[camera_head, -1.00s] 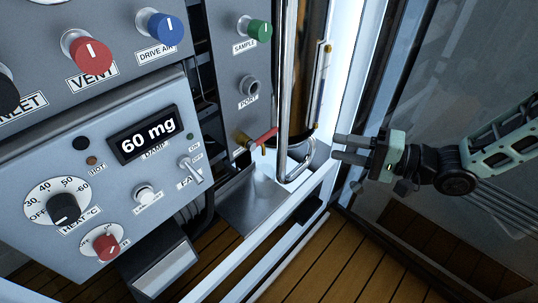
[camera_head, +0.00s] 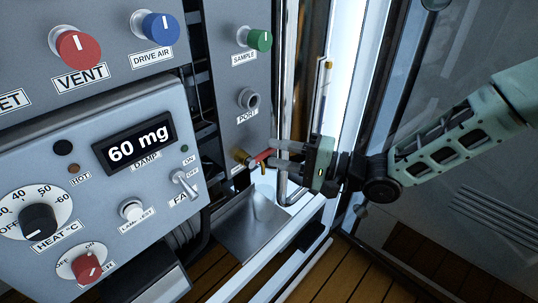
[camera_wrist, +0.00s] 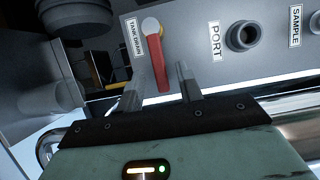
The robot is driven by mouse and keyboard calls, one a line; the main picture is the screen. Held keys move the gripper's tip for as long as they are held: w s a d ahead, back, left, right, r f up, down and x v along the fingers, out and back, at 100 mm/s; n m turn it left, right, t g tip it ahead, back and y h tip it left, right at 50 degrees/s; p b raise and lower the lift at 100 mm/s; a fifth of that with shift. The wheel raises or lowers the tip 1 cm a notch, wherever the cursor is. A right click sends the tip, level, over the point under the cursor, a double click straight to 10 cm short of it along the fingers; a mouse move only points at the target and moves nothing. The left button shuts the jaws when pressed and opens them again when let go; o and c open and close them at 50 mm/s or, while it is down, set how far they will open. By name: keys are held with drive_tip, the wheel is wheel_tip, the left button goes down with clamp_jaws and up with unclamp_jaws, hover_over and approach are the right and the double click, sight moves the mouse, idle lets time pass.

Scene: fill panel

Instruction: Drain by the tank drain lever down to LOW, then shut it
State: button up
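The tank drain lever (camera_head: 264,155) is a red handle on a brass valve (camera_head: 241,156), low on the grey panel below the port. In the wrist view the red lever (camera_wrist: 156,64) lies beside the TANK DRAIN label (camera_wrist: 134,40), its free end pointing toward my gripper. My gripper (camera_head: 275,150) is at the lever's free end. In the wrist view the two fingers (camera_wrist: 160,85) are spread apart, with the lever's end between or just above them; I cannot tell if they touch it. The tank is mostly hidden behind my gripper, and no LOW mark is readable.
The port (camera_head: 248,99) and green SAMPLE knob (camera_head: 259,40) sit above the lever. A vertical metal pipe (camera_head: 291,60) and white frame post (camera_head: 340,80) stand close to the right. A grey sloped tray (camera_head: 250,225) lies below. The control box (camera_head: 90,180) is at left.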

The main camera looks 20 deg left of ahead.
sight(250, 141)
drive_tip(key=shift+a, duration=1.4)
clamp_jaws()
drive_tip(key=shift+r, duration=0.1)
drive_tip(key=r+n+h+p, duration=0.1)
drive_tip(key=n+p, duration=0.1)
drive_tip(key=p, duration=0.2)
drive_tip(key=shift+r+n, duration=0.3)
drive_tip(key=shift+s+a+r+n+t+h+p, duration=0.15)
drive_tip(key=shift+r+n+h+p, duration=0.1)
drive_tip(key=shift+n+p, duration=0.3)
drive_tip(key=shift+s+d+r+n+t+h+p, duration=0.1)
drive_tip(key=shift+r+n+t+h+p, duration=0.15)
drive_tip(key=shift+n+p, duration=0.2)
drive_tip(key=shift+s+a+r+n+t+h+p, duration=0.15)
drive_tip(key=shift+n+h+p, duration=0.15)
drive_tip(key=shift+n+p, duration=0.25)
